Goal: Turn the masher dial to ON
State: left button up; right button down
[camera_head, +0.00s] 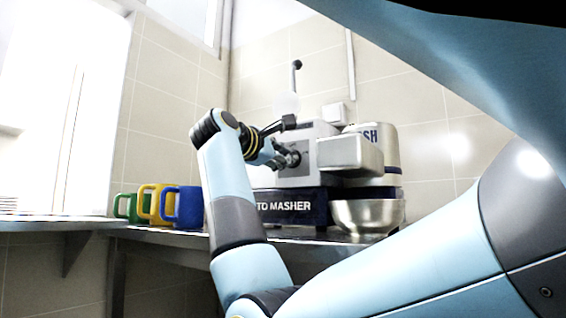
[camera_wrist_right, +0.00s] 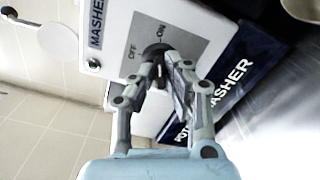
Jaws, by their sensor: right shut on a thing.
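The potato masher machine (camera_head: 322,135) stands on the counter, with a grey box front and a dark blue base lettered MASHER. Its dark round dial (camera_head: 294,159) is on the box face. My left gripper is not in view.
A steel bowl (camera_head: 368,214) stands at the machine's front right. Blue (camera_head: 183,207), yellow (camera_head: 150,203) and green (camera_head: 126,207) mugs stand on the counter left of my right arm. A tiled wall is behind.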

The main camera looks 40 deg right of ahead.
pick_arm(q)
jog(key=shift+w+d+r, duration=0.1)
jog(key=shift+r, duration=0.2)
pick_arm(e)
jog(key=shift+f+m, duration=0.15)
jog(key=shift+m, duration=0.15)
jog(key=c, duration=1.4)
grip_release()
jog(key=shift+a, duration=0.2)
jog(key=v, duration=0.7)
jog(key=shift+s+a, duration=0.1)
